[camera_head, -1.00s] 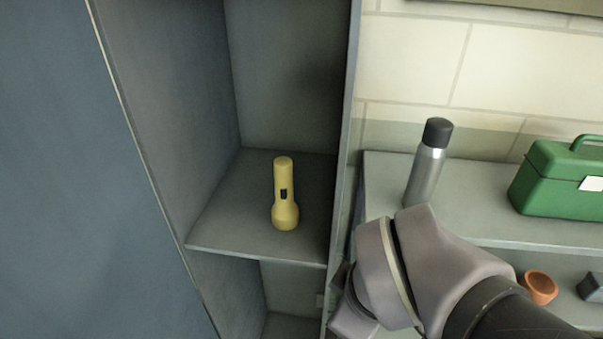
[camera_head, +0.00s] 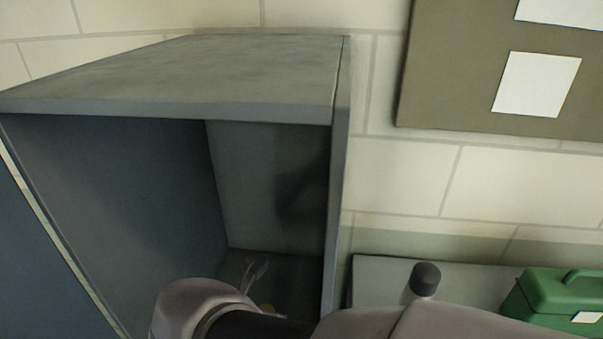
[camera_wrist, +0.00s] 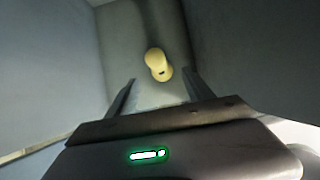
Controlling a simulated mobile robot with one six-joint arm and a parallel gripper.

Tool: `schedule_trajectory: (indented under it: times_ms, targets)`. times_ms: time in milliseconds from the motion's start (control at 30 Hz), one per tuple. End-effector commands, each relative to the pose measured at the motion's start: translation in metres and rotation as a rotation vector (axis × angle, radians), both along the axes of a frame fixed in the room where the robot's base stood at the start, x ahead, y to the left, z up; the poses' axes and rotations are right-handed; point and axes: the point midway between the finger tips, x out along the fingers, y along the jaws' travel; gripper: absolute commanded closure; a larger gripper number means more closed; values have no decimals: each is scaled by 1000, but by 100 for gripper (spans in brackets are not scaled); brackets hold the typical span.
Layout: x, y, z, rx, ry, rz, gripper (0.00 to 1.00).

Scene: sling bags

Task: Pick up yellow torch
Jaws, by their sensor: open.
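The yellow torch (camera_wrist: 158,63) stands on the locker shelf (camera_wrist: 165,98) in the wrist view, seen from above and apparently upright. It lies ahead of my gripper (camera_wrist: 160,90), roughly in line with the gap between the two fingers. The fingers are open and empty, with the torch just beyond their tips. In the head view my gripper (camera_head: 256,270) is inside the locker compartment.
The grey locker (camera_head: 180,75) encloses the compartment with walls on both sides and a top. To the right, outside it, a flask with a dark cap (camera_head: 426,280) and a green toolbox (camera_head: 556,301) stand on a shelf. A notice board (camera_head: 455,70) hangs above.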

Motion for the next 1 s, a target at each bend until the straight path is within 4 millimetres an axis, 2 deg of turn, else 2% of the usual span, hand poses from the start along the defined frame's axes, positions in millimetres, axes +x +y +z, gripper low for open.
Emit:
schedule_trajectory:
  times_ms: [33,200,433,600,700,900,1000]
  targets:
    - [8,-2,-19,-5,3,-5,40]
    - [33,-3,-61,-2,3,-4,40]
    - [50,-4,-87,0,2,-4,40]
    - [72,-3,-115,0,3,-4,40]
    - [77,-3,-123,2,3,-3,40]
    - [77,-2,-122,3,2,-3,40]
    - [77,-3,-122,3,2,-3,57]
